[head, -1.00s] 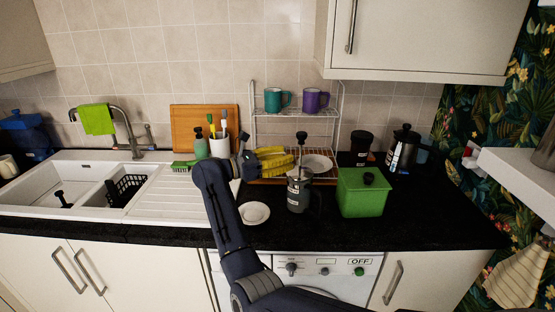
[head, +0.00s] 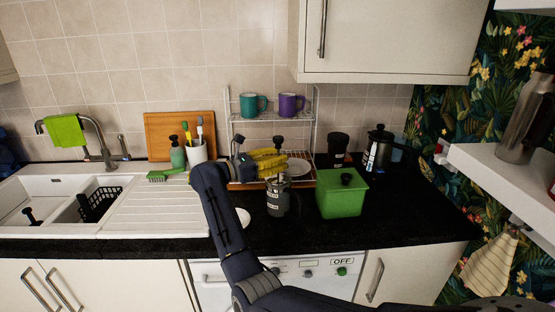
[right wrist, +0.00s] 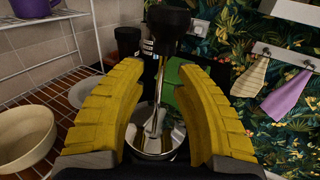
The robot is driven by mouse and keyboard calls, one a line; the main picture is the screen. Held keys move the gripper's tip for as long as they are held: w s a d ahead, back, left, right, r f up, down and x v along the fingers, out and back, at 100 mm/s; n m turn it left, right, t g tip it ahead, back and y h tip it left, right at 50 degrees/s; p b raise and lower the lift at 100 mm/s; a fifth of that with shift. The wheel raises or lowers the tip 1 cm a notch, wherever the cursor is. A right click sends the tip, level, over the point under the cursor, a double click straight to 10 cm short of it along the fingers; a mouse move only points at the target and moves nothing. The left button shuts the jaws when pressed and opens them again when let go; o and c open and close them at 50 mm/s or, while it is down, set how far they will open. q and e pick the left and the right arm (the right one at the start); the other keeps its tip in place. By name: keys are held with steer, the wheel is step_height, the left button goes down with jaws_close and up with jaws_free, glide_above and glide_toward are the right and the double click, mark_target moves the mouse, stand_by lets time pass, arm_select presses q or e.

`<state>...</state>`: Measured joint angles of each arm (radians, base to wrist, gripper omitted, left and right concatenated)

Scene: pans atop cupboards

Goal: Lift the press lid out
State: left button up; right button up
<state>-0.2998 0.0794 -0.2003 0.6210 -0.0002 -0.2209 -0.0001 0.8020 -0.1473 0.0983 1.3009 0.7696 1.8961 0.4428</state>
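The dark press (head: 278,203) stands upright on the black counter in the head view. Its plunger rod rises to a black knob (head: 279,142), which also shows in the right wrist view (right wrist: 168,28). The shiny metal press lid (right wrist: 153,143) shows low in the right wrist view, between my fingers. My right gripper (head: 284,163) has yellow fingers and reaches in from the left at rod height, below the knob. In the right wrist view, its fingers are apart on either side of the rod. Contact with the rod cannot be told. My left gripper is not in view.
A green box (head: 342,199) stands close right of the press. Behind are a wire rack (head: 270,119) with mugs, a dark jar (head: 337,147) and another black pot (head: 379,150). A pale bowl (right wrist: 24,137) lies left of my right gripper. The sink is far left.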

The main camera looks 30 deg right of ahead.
mark_target(278, 148)
jaws_close()
steer(key=shift+r, duration=0.15)
steer(key=shift+r, duration=1.4)
